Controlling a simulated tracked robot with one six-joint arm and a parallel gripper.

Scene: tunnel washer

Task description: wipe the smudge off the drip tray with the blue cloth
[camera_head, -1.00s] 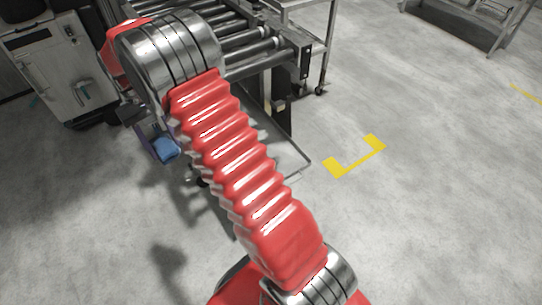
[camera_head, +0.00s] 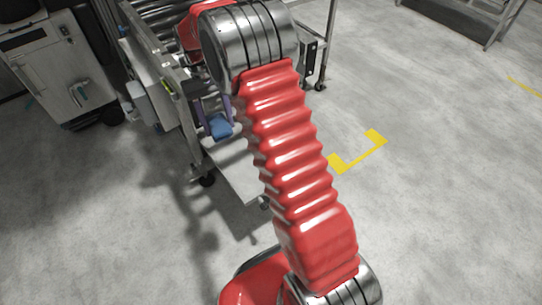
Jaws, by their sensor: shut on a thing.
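My gripper (camera_head: 216,121) shows its purple fingers to the left of my red arm, pointing down. It is shut on the blue cloth (camera_head: 221,129), which hangs bunched below the fingertips. The cloth is over the back part of the pale grey drip tray (camera_head: 232,172), low on the conveyor frame. I cannot tell whether the cloth touches the tray. My arm covers the right part of the tray. No smudge can be made out on the part that shows.
The conveyor frame (camera_head: 162,78) stands right behind and left of my gripper, with a caster (camera_head: 206,181) near the tray's left corner. A grey cabinet (camera_head: 62,62) stands at the far left. Open floor with a yellow mark (camera_head: 358,153) lies to the right.

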